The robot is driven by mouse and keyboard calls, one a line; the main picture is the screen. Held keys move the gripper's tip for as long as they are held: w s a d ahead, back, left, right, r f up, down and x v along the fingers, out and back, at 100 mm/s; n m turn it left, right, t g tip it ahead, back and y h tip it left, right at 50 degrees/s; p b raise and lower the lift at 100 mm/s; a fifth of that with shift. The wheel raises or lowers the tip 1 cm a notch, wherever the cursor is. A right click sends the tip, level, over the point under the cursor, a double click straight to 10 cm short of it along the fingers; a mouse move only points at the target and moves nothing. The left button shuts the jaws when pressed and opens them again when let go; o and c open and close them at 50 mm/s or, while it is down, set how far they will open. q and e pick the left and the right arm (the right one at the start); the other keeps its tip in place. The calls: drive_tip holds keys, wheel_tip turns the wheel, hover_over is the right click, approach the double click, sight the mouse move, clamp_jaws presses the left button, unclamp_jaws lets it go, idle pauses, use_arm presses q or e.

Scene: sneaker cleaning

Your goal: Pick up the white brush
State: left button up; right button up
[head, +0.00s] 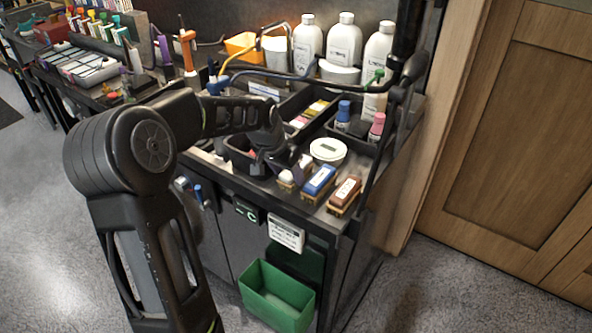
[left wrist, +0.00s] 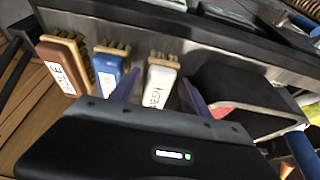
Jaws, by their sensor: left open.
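The white brush (left wrist: 160,83) shows in the left wrist view with a lettered label and bristles at its far edge. My left gripper (left wrist: 159,92) is open, with one purple-grey finger on each side of it; I cannot tell whether they touch. In the head view, my left gripper (head: 281,166) is at the front of the bench, and it partly hides the white brush (head: 287,182). Beside it stand the blue brush (head: 320,180) and the brown brush (head: 346,192), which are also in the left wrist view. My right gripper is not in view.
A round white item (head: 328,149) lies behind the brushes. White bottles (head: 344,40) stand at the back. Small blue (head: 343,114) and pink (head: 377,124) bottles are at the right. A green bin (head: 277,296) hangs below the bench front. A dark tray (left wrist: 245,95) lies right of the white brush.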

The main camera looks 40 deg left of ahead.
use_arm(q)
drive_tip(key=shift+w+f, duration=0.25)
drive_tip(key=shift+f, duration=0.4)
drive_tip(key=shift+c, duration=0.3)
clamp_jaws()
drive_tip(key=shift+r, duration=0.15)
wheel_tip(320, 180, up, 10)
drive_tip(key=shift+f+b, duration=0.1)
drive_tip(key=shift+b, duration=0.55)
idle(0.4)
